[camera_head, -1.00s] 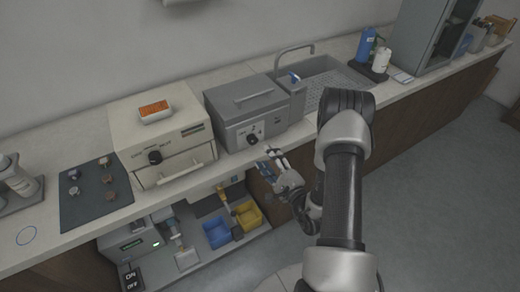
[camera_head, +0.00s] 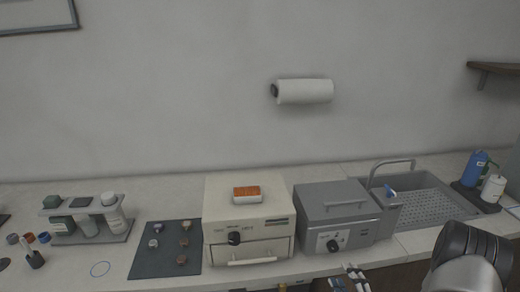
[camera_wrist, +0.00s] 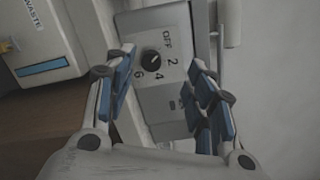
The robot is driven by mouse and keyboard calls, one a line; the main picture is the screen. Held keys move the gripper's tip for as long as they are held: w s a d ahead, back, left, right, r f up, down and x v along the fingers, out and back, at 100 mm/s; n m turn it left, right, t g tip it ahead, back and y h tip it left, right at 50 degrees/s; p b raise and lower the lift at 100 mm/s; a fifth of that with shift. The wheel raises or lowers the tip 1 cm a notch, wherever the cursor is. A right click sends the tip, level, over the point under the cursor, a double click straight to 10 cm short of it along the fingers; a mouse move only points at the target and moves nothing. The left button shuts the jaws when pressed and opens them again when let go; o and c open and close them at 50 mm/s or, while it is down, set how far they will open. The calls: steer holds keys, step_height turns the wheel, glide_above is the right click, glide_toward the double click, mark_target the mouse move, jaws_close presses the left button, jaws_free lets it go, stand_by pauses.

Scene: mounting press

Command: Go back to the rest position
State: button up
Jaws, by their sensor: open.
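My gripper (camera_head: 350,282) shows at the bottom edge of the head view, in front of the grey box-shaped machine (camera_head: 335,214). In the wrist view my gripper (camera_wrist: 163,82) is open, its blue-padded fingers apart with nothing between them. Beyond the fingers is the grey machine's front panel (camera_wrist: 180,98) with a black dial (camera_wrist: 151,60) and printed marks around it. The fingers appear apart from the panel. Most of my arm is below the head view.
The cream press-like machine (camera_head: 222,219) with an orange-filled tray (camera_head: 247,193) stands left of the grey machine. A sink (camera_head: 425,197) with a tap is to its right. A dark mat (camera_head: 149,262) holds several small pieces. A white box marked WASTE (camera_wrist: 42,45) shows in the wrist view.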

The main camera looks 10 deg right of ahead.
steer(key=s+a+r+n+g+y, duration=0.2)
steer(key=a+r+n+g+y, duration=0.4)
steer(key=a+r, duration=0.4)
steer(key=s+a+r+n+g+y, duration=0.4)
steer(key=a+r+y, duration=0.3)
steer(key=a, duration=0.5)
steer(key=s+a+r+n+g+h, duration=0.1)
steer(key=s+a+n+g+h, duration=0.15)
steer(key=s+n+g, duration=0.4)
steer(key=s+a+n+g+h, duration=0.2)
steer(key=s+n+g+h, duration=0.15)
steer(key=s, duration=0.55)
steer(key=d+r+t+h, duration=0.2)
steer(key=d+t+h, duration=0.1)
steer(key=d+h, duration=0.1)
steer(key=s+d+r+n+t+h, duration=0.1)
steer(key=d+r+t+h, duration=0.2)
steer(key=d+h, duration=0.2)
steer(key=shift+s+d+n+t, duration=0.15)
steer(key=shift+d+n+t, duration=0.2)
steer(key=shift+d, duration=0.75)
steer(key=shift+c, duration=0.2)
